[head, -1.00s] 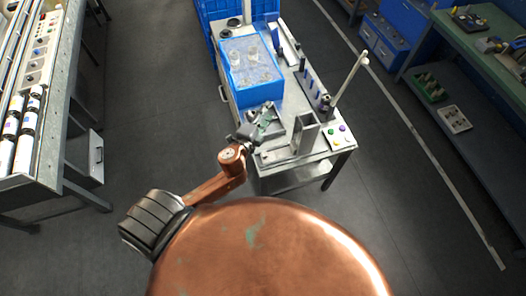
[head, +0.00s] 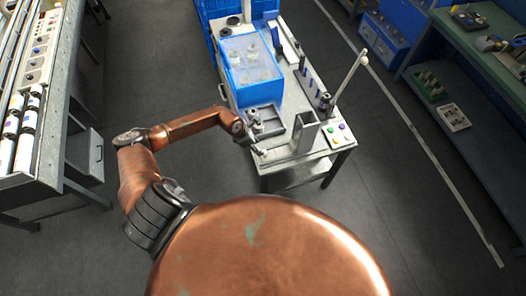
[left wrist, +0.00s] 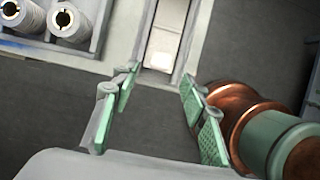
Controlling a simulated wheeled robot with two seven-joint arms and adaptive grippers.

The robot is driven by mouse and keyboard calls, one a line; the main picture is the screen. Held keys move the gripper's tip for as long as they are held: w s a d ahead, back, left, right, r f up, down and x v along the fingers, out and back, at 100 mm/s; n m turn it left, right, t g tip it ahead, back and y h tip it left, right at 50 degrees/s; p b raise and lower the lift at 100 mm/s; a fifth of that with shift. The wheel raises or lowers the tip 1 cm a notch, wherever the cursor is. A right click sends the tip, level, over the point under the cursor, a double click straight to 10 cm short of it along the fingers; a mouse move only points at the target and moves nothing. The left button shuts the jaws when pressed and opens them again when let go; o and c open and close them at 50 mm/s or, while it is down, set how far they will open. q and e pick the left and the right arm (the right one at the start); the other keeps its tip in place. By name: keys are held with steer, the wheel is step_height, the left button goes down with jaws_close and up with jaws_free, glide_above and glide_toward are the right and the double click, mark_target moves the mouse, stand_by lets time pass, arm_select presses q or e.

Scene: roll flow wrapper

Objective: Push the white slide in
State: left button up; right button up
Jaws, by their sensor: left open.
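The white slide (left wrist: 160,60) shows in the left wrist view as a pale block at the near end of a narrow channel between grey walls. In the head view I cannot pick it out clearly at the near edge of the small machine table. My left gripper (head: 257,145) is at the near left edge of that table. In the left wrist view my left gripper (left wrist: 155,100) is open and empty, its green-padded fingers apart on either side of the channel's line. The slide lies ahead of the fingertips, apart from them. My right gripper is not in view.
A grey tray (left wrist: 92,45) with metal-coloured rolls (left wrist: 70,22) lies left of the channel. Floor left of the table is clear.

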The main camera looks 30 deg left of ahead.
arm_select(q)
steer(key=x, duration=0.7)
steer(key=shift+d, duration=0.2)
steer(key=shift+c, duration=0.2)
jaws_close()
